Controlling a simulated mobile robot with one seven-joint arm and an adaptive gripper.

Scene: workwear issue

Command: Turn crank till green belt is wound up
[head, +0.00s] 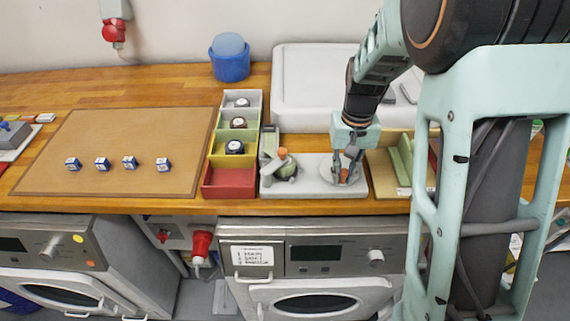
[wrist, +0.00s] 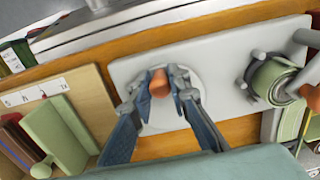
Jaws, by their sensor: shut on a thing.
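The winding device has a light grey base plate (head: 315,188) near the front edge of the counter. My gripper (wrist: 160,88) is shut on an orange-brown crank knob (wrist: 159,82), which stands over a pale round disc (wrist: 172,117). In the head view my gripper (head: 347,170) points down over the disc and mostly hides the knob. The green belt (wrist: 271,80) shows as a roll on the reel at the other end of the plate; it also shows in the head view (head: 286,171). A second orange knob (head: 282,153) sits by the roll. How much belt is loose cannot be told.
A bin row (head: 229,193) stands left of the device, with round dark-topped items in some bins. A wooden tray (head: 379,178) with a green upright piece is close on the right. A white basin (head: 300,88) lies behind. A brown mat (head: 120,135) carries several small blocks.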

